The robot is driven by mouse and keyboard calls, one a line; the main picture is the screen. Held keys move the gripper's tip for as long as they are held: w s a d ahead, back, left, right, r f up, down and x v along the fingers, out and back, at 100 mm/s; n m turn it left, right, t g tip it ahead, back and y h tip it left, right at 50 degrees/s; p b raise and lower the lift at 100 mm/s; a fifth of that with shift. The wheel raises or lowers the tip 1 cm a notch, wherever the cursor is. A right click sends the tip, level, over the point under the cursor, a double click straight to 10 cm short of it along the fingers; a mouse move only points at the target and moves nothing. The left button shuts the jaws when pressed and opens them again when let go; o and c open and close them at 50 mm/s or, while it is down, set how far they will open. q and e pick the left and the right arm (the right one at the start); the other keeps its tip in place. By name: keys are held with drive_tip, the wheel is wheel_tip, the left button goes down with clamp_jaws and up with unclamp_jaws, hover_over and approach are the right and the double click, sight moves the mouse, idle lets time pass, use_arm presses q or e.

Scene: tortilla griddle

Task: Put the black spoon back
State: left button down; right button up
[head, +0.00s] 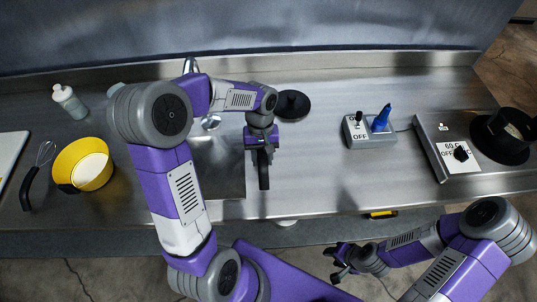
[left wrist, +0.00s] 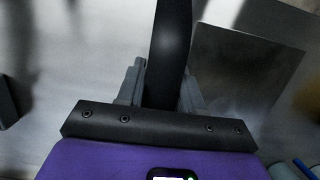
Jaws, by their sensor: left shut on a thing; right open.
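My left gripper (head: 262,148) is over the steel counter, just right of the sink. It is shut on a long black utensil, the black spoon (head: 264,178), whose dark shaft points toward the counter's front edge. In the left wrist view the spoon (left wrist: 172,45) runs between the two grey fingers of the left gripper (left wrist: 160,88). Its other end is hidden by the gripper. I cannot tell whether the spoon touches the counter. My right gripper (head: 341,261) is open and empty, in front of the counter.
A round black lid-like piece (head: 292,105) lies behind the left gripper. A yellow bowl (head: 69,161), whisk (head: 38,166) and bottle (head: 68,101) are at left. A switch box (head: 369,134), control box (head: 440,140) and black pan (head: 505,140) are at right. Counter between is clear.

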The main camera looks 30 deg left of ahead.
use_arm(q)
drive_tip(key=x, duration=0.4)
drive_tip(key=shift+a+f+b, duration=0.3)
drive_tip(key=shift+f, duration=0.05)
drive_tip(key=shift+w+f, duration=0.1)
drive_tip(key=shift+f, duration=0.45)
drive_tip(key=shift+w+x, duration=0.1)
drive_tip(key=shift+x, duration=0.5)
drive_tip(key=shift+w+x, duration=0.15)
drive_tip(key=shift+x, duration=0.45)
drive_tip(key=shift+a+f, duration=0.15)
drive_tip(key=shift+f, duration=0.25)
drive_tip(key=shift+b, duration=0.3)
drive_tip(key=shift+f, duration=0.2)
drive_tip(key=c, duration=0.7)
unclamp_jaws()
drive_tip(key=shift+c, duration=0.2)
drive_tip(key=shift+r, duration=0.1)
drive_tip(key=shift+r, duration=0.1)
